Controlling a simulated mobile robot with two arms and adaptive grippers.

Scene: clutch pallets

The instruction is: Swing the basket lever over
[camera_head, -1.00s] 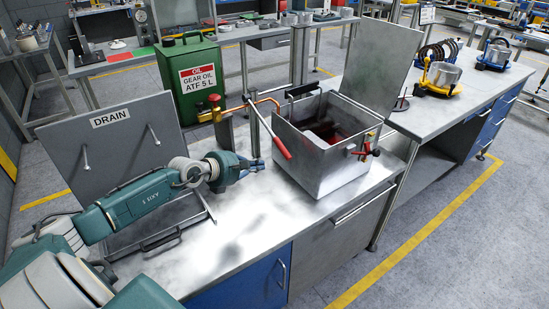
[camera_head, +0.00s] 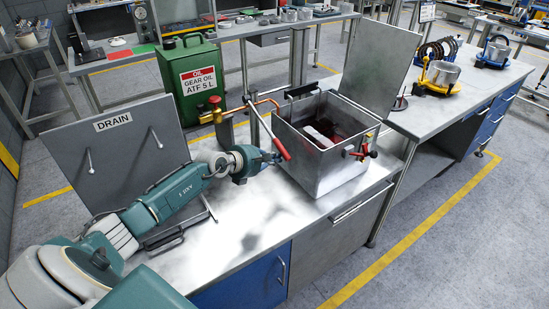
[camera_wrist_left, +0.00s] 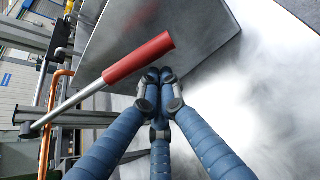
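The lever has a silver rod and a red grip (camera_head: 281,147). It slants down across the left side of the open metal tank (camera_head: 322,172). In the left wrist view the red grip (camera_wrist_left: 139,57) crosses just ahead of my fingers. My left gripper (camera_head: 277,157) is at the tank's left side, beside the grip's lower end. Its blue fingertips (camera_wrist_left: 160,76) are drawn together with nothing seen between them. I cannot tell whether they touch the grip. The basket is not clearly visible inside the tank. My right gripper is not in view.
A copper pipe with a red valve (camera_head: 217,112) runs behind the lever. The tank's raised lid (camera_head: 380,65) stands at the back. A drain panel (camera_head: 115,160) stands upright at the left, before a green oil can (camera_head: 193,85). The front bench top (camera_head: 240,240) is clear.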

